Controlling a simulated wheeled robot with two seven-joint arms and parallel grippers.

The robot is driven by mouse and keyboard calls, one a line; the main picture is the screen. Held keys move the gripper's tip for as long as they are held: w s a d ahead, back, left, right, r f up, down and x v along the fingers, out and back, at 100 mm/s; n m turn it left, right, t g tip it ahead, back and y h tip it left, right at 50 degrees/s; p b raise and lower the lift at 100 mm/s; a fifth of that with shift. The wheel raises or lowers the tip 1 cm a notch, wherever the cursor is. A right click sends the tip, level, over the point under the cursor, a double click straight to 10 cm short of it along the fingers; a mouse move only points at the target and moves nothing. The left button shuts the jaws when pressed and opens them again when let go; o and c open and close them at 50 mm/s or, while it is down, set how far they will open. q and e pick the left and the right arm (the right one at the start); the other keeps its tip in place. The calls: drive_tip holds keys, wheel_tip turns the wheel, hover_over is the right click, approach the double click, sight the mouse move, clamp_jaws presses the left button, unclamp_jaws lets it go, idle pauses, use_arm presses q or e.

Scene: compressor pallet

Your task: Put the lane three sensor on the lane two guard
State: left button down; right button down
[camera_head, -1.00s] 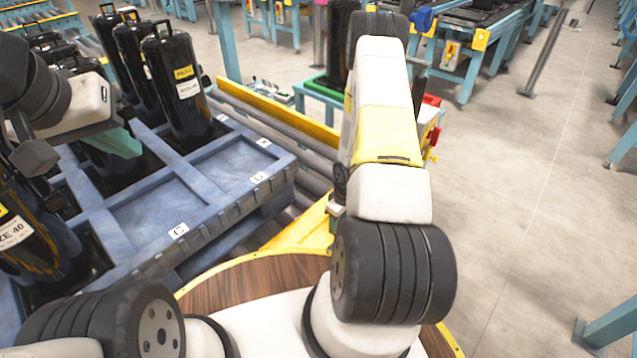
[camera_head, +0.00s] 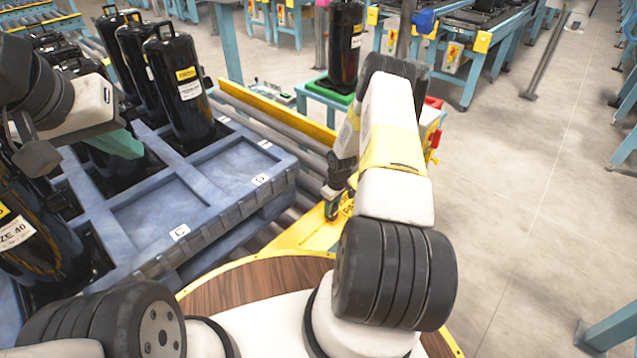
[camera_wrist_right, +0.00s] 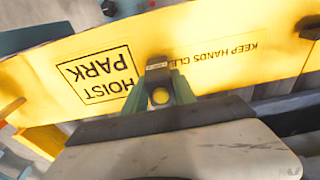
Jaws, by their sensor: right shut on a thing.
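My right gripper (camera_wrist_right: 160,88) has its green fingers shut on a small dark sensor (camera_wrist_right: 158,66) with a pale label and a yellow round spot. It is held over a yellow plate (camera_wrist_right: 100,75) printed "HOIST PARK" and "KEEP HANDS CLE…"; contact with the plate cannot be told. In the head view the right gripper (camera_head: 333,200) is small, beside the forearm, above the yellow plate (camera_head: 300,238). My left gripper (camera_head: 122,145) is over the blue pallet; its teal finger shows, but its opening is unclear. I cannot tell which part is the lane two guard.
The blue pallet (camera_head: 205,238) has empty pockets marked C and D and several black cylinders (camera_head: 178,85). A yellow rail (camera_head: 275,110) runs along the rollers behind it. A black cylinder (camera_head: 345,45) stands on a green-topped stand. Open floor (camera_head: 530,210) lies to the right.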

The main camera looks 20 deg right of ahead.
drive_tip(key=shift+f, duration=0.1)
drive_tip(key=c, duration=1)
unclamp_jaws()
